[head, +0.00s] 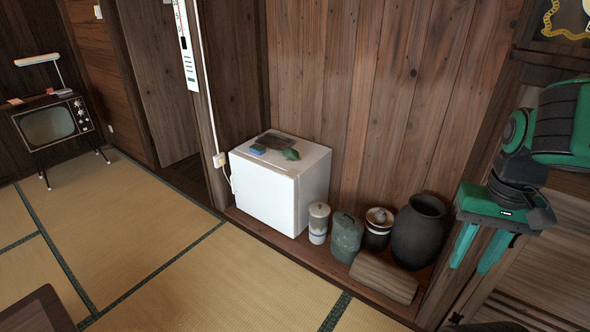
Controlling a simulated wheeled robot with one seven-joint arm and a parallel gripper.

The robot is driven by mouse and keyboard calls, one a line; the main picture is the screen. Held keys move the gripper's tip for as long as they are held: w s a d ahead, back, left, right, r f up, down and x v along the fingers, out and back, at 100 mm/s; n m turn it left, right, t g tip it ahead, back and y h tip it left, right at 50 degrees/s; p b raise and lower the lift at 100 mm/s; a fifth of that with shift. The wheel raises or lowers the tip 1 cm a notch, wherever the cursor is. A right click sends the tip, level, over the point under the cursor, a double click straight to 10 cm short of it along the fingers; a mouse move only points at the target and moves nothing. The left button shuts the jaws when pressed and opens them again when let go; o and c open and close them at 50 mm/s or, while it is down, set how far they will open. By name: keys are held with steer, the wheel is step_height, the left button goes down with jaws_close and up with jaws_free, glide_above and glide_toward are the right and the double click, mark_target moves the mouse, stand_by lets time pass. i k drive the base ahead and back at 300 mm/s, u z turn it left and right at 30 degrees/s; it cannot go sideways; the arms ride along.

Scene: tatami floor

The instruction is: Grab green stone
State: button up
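A small dark green stone (291,154) lies on top of a white box-like cabinet (264,200) against the wooden wall. A small blue item (258,149) lies to its left and a flat grey-brown piece (278,141) lies behind it. My gripper (480,251) is at the right of the view, with its green fingers pointing down and spread apart. It is open and empty, well to the right of the cabinet and apart from the stone.
A white lidded jar (319,223), a grey-green canister (346,238), a brown-and-white pot (378,230), a large dark urn (419,232) and a wooden block (384,277) stand right of the cabinet. A television (50,124) is far left. The tatami floor (220,280) in front is clear.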

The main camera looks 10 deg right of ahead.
mark_target(290, 152)
steer(key=u, duration=0.8)
steer(key=i, duration=2.5)
steer(key=z, duration=1.15)
steer(key=i, duration=0.75)
steer(key=z, duration=0.5)
